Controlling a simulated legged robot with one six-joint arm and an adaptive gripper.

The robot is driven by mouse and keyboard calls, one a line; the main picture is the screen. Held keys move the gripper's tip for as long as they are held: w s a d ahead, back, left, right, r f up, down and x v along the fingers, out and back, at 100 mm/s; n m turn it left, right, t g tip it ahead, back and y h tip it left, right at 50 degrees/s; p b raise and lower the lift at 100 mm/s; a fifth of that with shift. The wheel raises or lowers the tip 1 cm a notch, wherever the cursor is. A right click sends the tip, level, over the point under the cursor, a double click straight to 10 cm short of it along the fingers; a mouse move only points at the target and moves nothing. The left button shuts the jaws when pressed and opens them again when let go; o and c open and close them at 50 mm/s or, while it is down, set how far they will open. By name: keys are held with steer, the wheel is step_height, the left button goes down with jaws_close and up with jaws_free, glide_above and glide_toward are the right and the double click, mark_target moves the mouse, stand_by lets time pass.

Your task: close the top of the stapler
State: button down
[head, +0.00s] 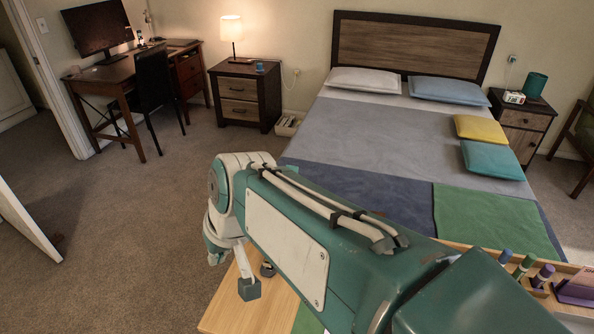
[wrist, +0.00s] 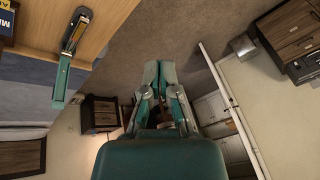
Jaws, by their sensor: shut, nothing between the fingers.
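The stapler (wrist: 62,80) shows at the upper left of the wrist view, on the wooden desk near its edge. It has a long green part and a darker part with metal, spread out in line, so it looks open. My gripper (wrist: 159,66) is in the middle of the wrist view, its teal fingers together and empty. It points out over the carpet, to the right of the stapler in that view and apart from it. In the head view my arm covers much of the desk, and I cannot make out the stapler clearly there.
The wooden desk (head: 222,313) has pens (head: 525,265) in a holder at the right. A blue and yellow box or book (wrist: 6,28) lies near the stapler. The bed (head: 385,135) stands beyond the desk. Open carpet (head: 130,235) lies to the left.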

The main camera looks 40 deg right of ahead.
steer(key=w+d+f+m+t+y, duration=0.2)
steer(key=w+d+f+m+y, duration=0.15)
steer(key=w+d, duration=0.55)
steer(key=w+d+f+m+t+y, duration=0.1)
steer(key=w+d+f+m+y, duration=0.1)
steer(key=w+d+m, duration=0.5)
steer(key=d+f+m+t+h, duration=0.1)
steer(key=d+f+m+t, duration=0.2)
steer(key=d, duration=0.7)
steer(key=d+f+m+t+h, duration=0.25)
steer(key=d+f, duration=0.25)
steer(key=d, duration=0.5)
steer(key=d+f+m+t, duration=0.1)
steer(key=d+f+t, duration=0.3)
steer(key=d, duration=0.6)
steer(key=w+a, duration=0.5)
steer(key=w, duration=0.2)
steer(key=shift+w+a+r, duration=0.3)
steer(key=shift+a+r, duration=0.05)
steer(key=shift+g, duration=0.25)
